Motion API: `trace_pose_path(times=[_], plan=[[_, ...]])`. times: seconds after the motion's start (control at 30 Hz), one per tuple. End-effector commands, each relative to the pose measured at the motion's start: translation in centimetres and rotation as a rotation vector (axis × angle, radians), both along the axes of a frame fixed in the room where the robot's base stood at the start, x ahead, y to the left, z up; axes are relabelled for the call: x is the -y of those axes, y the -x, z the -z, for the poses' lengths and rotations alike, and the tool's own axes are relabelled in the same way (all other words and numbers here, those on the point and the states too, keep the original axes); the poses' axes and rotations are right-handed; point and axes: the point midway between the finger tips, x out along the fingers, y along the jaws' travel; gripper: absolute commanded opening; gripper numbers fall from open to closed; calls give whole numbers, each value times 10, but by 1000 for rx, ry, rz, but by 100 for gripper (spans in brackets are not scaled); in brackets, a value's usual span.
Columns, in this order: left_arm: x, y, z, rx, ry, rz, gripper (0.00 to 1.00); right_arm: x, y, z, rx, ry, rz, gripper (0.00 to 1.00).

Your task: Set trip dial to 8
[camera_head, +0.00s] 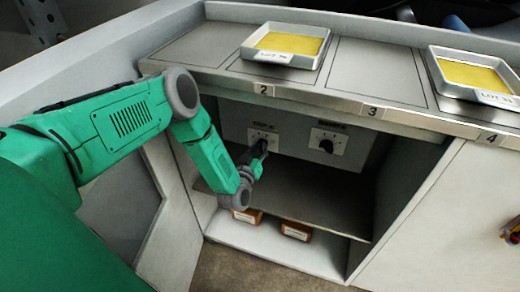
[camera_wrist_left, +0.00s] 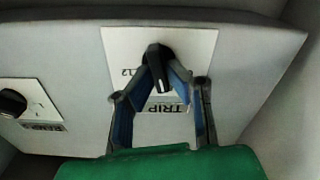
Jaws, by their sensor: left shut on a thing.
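The trip dial is a black knob on a white plate marked TRIP, set in the grey panel under the counter. The knob (camera_wrist_left: 157,56) shows in the left wrist view, where the plate (camera_wrist_left: 200,50) appears upside down; a 12 can be read beside the knob. My left gripper (camera_wrist_left: 160,76) has its two fingers closed around the knob. In the head view the gripper (camera_head: 258,150) reaches into the open bay and hides most of the knob; the plate (camera_head: 264,133) shows behind it. I cannot read the knob's setting. My right gripper is not in view.
A second black dial (camera_head: 326,146) sits to the right on the same panel. A shelf (camera_head: 315,195) lies below, with two brown boxes (camera_head: 296,231) under it. Trays with yellow contents (camera_head: 290,43) stand on the counter above. Bay walls flank the arm.

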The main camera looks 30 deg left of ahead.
Motion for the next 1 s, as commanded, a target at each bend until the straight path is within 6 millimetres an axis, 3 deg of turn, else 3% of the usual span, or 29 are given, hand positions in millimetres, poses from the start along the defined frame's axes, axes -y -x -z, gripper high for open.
trace_pose_path(times=[0.3, 0.83, 0.87, 0.9, 1.0], plan=[[0, 4, 6, 13, 122, 2, 0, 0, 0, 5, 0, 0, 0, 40], [1, 5, 7, 16, 147, 3, 0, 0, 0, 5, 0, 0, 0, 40], [1, 5, 7, 16, 147, 3, 19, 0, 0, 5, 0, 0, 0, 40], [1, 4, 7, 16, 147, 3, 32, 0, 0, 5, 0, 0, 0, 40], [1, 4, 5, 21, 146, 3, 32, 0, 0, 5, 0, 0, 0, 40]])
